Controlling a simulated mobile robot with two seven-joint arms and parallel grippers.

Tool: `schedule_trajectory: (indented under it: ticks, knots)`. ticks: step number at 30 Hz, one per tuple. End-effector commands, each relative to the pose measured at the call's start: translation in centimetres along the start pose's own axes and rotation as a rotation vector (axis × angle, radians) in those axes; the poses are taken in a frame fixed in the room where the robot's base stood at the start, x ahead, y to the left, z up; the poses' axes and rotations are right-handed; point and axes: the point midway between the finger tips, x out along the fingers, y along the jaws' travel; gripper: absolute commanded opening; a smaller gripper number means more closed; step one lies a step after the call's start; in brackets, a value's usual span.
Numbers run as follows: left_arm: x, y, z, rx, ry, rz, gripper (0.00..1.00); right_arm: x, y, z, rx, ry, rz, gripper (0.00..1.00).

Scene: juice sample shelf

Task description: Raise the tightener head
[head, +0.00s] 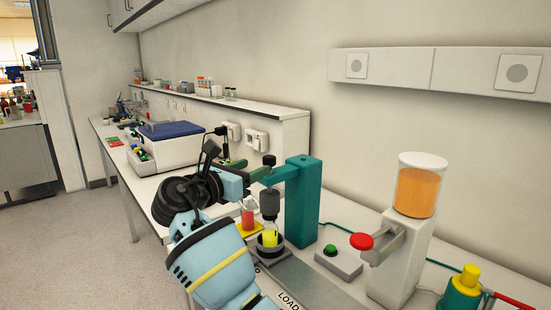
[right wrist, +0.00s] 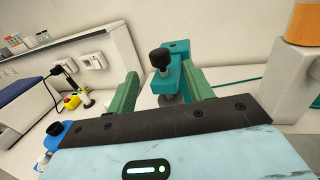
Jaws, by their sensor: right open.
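The tightener is a teal stand (head: 303,205) with an arm reaching left. Its grey head (head: 269,204) hangs from that arm, with a black knob (head: 268,160) on top. A container of yellow juice (head: 269,239) stands in a dark round holder right below the head. My right gripper (head: 250,170) is open at the knob's height, its green fingers close to it. In the right wrist view the knob (right wrist: 160,58) shows between and beyond the two fingertips of the right gripper (right wrist: 162,84). Whether a finger touches it I cannot tell. My left gripper is not in view.
Right of the stand are a grey box with a green button (head: 338,262) and a white dispenser (head: 402,262) with an orange tank (head: 417,190) and red lever. A yellow-topped green object (head: 463,290) stands far right.

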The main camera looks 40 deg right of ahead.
Motion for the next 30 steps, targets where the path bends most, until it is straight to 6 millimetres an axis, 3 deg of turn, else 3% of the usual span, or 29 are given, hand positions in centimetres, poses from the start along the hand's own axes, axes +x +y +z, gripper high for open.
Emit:
schedule_trajectory:
  ticks: [8, 21, 30]
  knots:
    - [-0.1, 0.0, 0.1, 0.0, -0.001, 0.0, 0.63, 0.9, 0.0, 0.1, -0.001, -0.001, -0.001, 0.52]
    - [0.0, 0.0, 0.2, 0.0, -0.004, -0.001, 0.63, 6.9, 0.0, 0.0, -0.001, -0.001, -0.002, 0.52]
    - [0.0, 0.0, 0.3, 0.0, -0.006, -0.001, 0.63, 7.8, 0.0, 0.0, -0.001, 0.0, 0.0, 0.52]
